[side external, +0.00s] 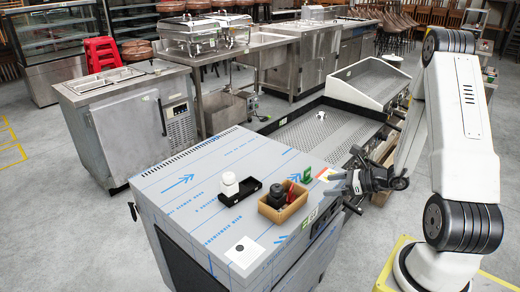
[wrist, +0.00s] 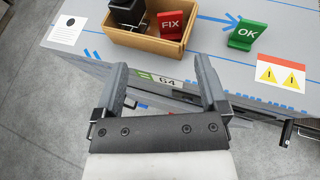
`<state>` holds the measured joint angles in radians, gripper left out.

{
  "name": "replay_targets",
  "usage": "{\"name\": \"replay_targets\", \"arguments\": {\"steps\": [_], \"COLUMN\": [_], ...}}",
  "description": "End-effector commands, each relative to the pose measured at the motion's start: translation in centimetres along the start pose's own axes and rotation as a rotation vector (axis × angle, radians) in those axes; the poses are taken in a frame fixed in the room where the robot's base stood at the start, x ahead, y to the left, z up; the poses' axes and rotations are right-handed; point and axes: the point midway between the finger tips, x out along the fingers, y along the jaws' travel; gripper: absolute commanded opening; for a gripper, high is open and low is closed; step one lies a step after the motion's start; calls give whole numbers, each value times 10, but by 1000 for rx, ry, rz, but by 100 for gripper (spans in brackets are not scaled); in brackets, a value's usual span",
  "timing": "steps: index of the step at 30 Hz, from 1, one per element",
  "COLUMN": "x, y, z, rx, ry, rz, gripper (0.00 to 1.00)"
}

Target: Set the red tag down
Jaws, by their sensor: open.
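The red tag (wrist: 170,25), marked FIX, stands in an open cardboard box (wrist: 142,42), beside a black object (wrist: 128,12). In the side external view the red tag (side external: 290,192) is a small red patch inside the box (side external: 296,210). My gripper (wrist: 160,72) is open, with nothing between its fingers. In the side external view my gripper (side external: 343,185) is at the right edge of the cabinet top, to the right of the box and apart from the tag.
A green OK tag (wrist: 246,35) stands right of the box, near a warning label (wrist: 280,73). A black tray (side external: 237,192) and a white jar (side external: 230,183) are left of the box. A white card (side external: 243,251) lies toward the front. The cabinet top's left part (side external: 165,190) is clear.

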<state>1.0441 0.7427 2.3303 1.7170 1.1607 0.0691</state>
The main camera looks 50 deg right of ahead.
Motion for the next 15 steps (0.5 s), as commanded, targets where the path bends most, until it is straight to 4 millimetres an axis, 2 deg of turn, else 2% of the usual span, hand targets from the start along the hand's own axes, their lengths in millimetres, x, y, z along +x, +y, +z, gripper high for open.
{"name": "replay_targets", "arguments": {"steps": [5,11,15], "x": [9,20,20], "y": [23,74,112], "z": [8,20,23], "rx": [-87,-320,-554], "ry": [40,140,224], "rz": [115,379,595], "gripper": [93,93,93]}}
